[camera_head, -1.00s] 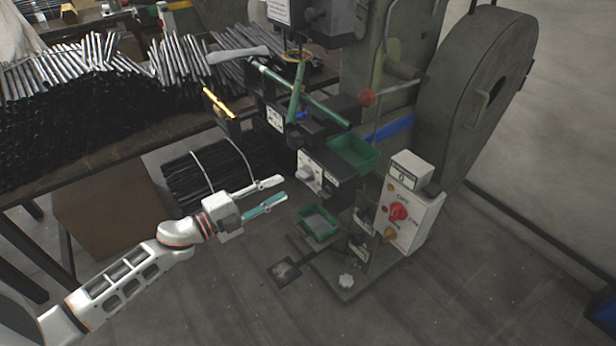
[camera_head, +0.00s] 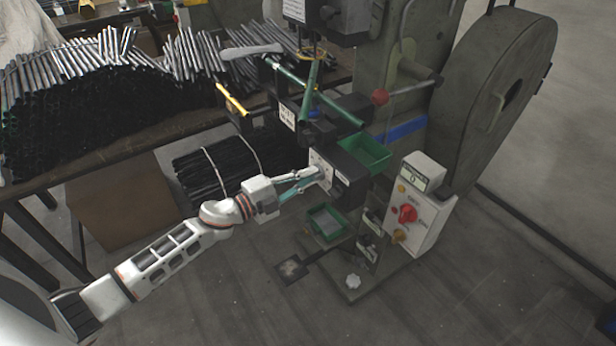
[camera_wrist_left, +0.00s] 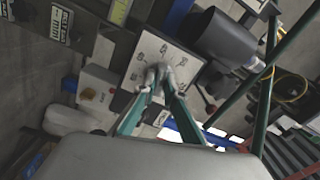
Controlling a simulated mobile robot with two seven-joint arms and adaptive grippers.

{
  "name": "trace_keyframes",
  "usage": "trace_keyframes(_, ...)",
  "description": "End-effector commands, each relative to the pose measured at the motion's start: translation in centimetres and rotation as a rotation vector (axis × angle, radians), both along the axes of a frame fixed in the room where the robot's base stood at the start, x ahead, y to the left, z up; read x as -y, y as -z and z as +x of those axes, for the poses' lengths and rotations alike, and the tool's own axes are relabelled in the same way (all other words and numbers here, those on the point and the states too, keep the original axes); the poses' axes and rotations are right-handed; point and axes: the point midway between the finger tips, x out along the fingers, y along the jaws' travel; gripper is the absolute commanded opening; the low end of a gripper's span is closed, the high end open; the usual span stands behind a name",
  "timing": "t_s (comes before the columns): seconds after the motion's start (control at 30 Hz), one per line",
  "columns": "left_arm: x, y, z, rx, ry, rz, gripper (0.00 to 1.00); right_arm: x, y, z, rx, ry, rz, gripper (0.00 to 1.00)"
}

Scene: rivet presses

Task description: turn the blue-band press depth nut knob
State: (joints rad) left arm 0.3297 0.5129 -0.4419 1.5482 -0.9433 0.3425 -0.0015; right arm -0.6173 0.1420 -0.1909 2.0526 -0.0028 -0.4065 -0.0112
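The press (camera_head: 478,130) with the blue band (camera_head: 405,130) stands at the right. A small box on its front has a white panel with printed symbols, which also shows in the left wrist view (camera_wrist_left: 143,50). The grey knob (camera_wrist_left: 161,71) is on this panel, mostly hidden by my fingertips. My left gripper (camera_head: 322,175) reaches in from the left, its fingers drawn together at the panel. In the left wrist view its two fingertips (camera_wrist_left: 163,77) close around the knob from both sides. My right gripper is not in view.
A green tray (camera_head: 364,153) is just right of the box, and another green tray (camera_head: 327,223) sits below. A control box (camera_head: 415,205) with a red knob stands at the right. Bundled black rods (camera_head: 215,165) lie behind my wrist. Open floor is in front.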

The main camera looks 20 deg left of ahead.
Motion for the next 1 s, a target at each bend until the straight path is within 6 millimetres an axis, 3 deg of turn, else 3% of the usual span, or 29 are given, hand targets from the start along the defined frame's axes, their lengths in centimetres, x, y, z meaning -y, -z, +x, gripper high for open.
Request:
trace_keyframes(0.23,0.0,-0.1,0.0,-0.006,0.0,-0.009,0.0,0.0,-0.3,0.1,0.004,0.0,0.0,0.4)
trace_keyframes(0.53,0.0,-0.9,0.1,-0.18,0.0,-0.238,0.0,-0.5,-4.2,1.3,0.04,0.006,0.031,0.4)
trace_keyframes(0.8,0.0,-0.2,0.0,-0.295,0.001,-0.38,0.0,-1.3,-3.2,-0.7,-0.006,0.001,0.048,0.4)
trace_keyframes(1.0,0.0,0.0,0.0,-0.299,0.001,-0.384,0.0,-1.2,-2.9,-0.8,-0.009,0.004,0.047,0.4)
